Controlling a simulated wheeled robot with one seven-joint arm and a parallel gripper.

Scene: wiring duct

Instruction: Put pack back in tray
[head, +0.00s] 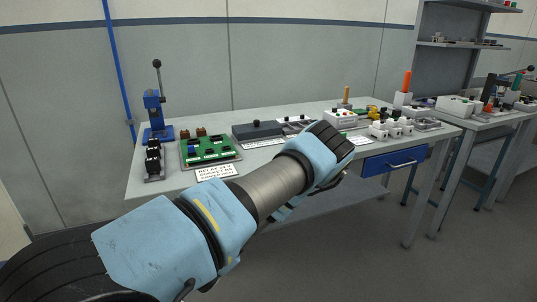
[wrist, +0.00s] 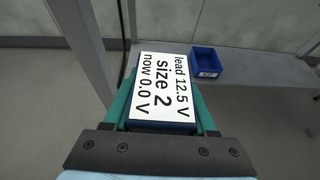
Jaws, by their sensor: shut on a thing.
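In the wrist view my gripper (wrist: 164,92) is shut on a pack (wrist: 161,86), with a green finger at each side. The pack is a dark blue block with a white top label reading "lead 12.5 V, size 2, now 0.0 V". An open blue tray (wrist: 207,62) with a small white label on its front lies beyond the pack, to the upper right, apart from it. The tray looks empty. In the head view my arm reaches toward the bench, and its links hide my gripper and the pack.
In the head view the workbench (head: 283,121) carries a blue lever press (head: 155,115), a green circuit board (head: 210,150), a dark grey box (head: 257,130) and white sockets (head: 391,128). A blue drawer (head: 394,161) hangs under it.

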